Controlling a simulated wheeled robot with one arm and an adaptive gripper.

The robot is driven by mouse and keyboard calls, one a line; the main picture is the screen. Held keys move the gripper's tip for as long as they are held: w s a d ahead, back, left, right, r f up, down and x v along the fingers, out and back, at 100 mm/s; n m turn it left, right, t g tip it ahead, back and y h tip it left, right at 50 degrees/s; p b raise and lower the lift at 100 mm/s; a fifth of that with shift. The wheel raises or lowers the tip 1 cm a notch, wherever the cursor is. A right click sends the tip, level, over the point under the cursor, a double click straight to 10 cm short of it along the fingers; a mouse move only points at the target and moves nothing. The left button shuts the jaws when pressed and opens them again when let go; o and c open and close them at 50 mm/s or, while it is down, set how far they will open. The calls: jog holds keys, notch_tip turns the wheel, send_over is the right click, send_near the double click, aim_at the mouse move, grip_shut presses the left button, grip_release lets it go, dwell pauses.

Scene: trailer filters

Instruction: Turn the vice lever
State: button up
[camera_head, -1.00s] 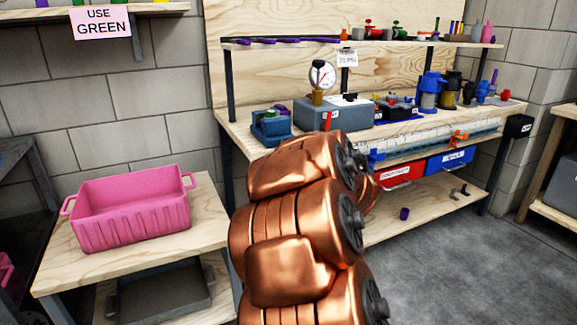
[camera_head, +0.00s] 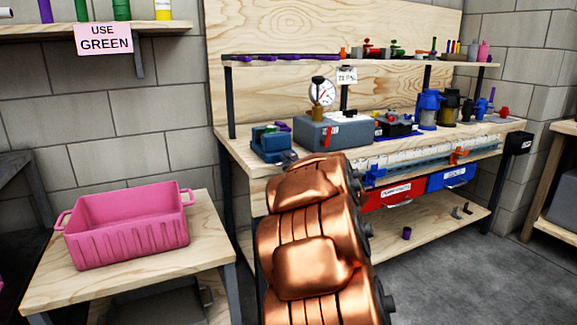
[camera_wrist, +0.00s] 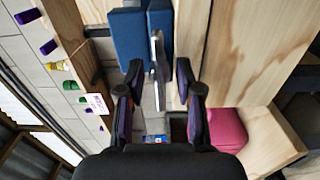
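The blue vice (camera_head: 270,143) sits at the left front corner of the workbench. In the wrist view, its blue body (camera_wrist: 127,38) is straight ahead of my gripper. The grey metal lever (camera_wrist: 157,58) shows as a narrow bar on the vice's near side. My gripper (camera_wrist: 160,78) is open, with one dark finger on each side of the lever in the picture. A gap shows on both sides, and I cannot tell whether the lever's end is fully between the fingertips. In the head view my copper arm hides the gripper.
A grey box with a dial gauge (camera_head: 323,92) stands right of the vice on the workbench (camera_head: 232,137). A pink crate (camera_head: 128,228) is on the low table at left. Red (camera_head: 388,195) and blue bins (camera_head: 451,177) hang under the bench. Open floor lies at right.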

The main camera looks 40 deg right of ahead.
jog(key=shift+w+d, duration=0.1)
jog(key=shift+w, duration=0.25)
grip_shut()
